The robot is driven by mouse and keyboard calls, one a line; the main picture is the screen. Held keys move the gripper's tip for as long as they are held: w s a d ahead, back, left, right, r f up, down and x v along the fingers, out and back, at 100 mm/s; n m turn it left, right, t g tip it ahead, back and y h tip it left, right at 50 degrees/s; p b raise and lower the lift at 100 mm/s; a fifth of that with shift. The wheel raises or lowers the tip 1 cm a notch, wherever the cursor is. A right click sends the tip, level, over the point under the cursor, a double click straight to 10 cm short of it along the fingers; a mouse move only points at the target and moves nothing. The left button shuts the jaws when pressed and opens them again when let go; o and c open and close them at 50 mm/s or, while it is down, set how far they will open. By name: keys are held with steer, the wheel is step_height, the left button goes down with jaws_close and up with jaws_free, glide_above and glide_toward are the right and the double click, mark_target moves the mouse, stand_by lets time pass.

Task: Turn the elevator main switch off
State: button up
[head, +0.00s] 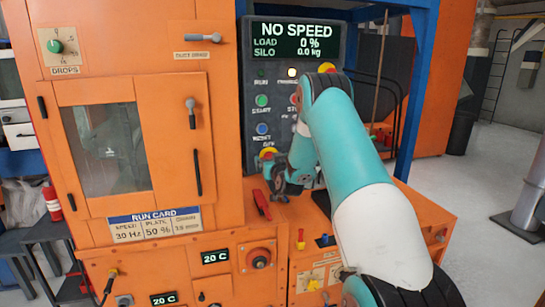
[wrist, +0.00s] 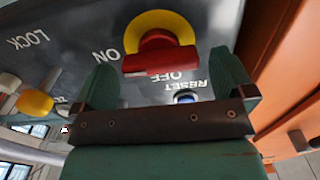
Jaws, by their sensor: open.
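The main switch (wrist: 160,55) is a red knob on a yellow round plate on the dark control panel (head: 300,35). ON and OFF lettering is beside it. In the head view a red and yellow knob (head: 268,153) shows low on the panel, right by my gripper (head: 284,178). In the wrist view my gripper (wrist: 165,68) is open, with one green finger on each side of the red knob. Its palm is below the knob in the picture. I cannot tell whether the fingers touch the knob or which setting it points to.
A blue RESET button (wrist: 186,98) lies close by the right finger. A yellow knob (wrist: 35,102) is at the left. In the head view a red lever (head: 261,204) stands below the panel, and the orange cabinet (head: 215,130) borders it at left.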

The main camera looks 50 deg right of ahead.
steer(key=shift+w, duration=0.1)
steer(key=c, duration=0.8)
steer(key=shift+c, duration=0.2)
steer(key=shift+f+b, duration=0.15)
steer(key=shift+b, duration=0.5)
steer(key=n+b, duration=0.8)
steer(key=b, duration=0.3)
steer(key=n+b, duration=0.9)
steer(key=b, duration=0.3)
steer(key=shift+a+f+n, duration=0.15)
steer(key=shift+n, duration=0.15)
steer(key=shift+n+b, duration=0.3)
steer(key=shift+b, duration=0.05)
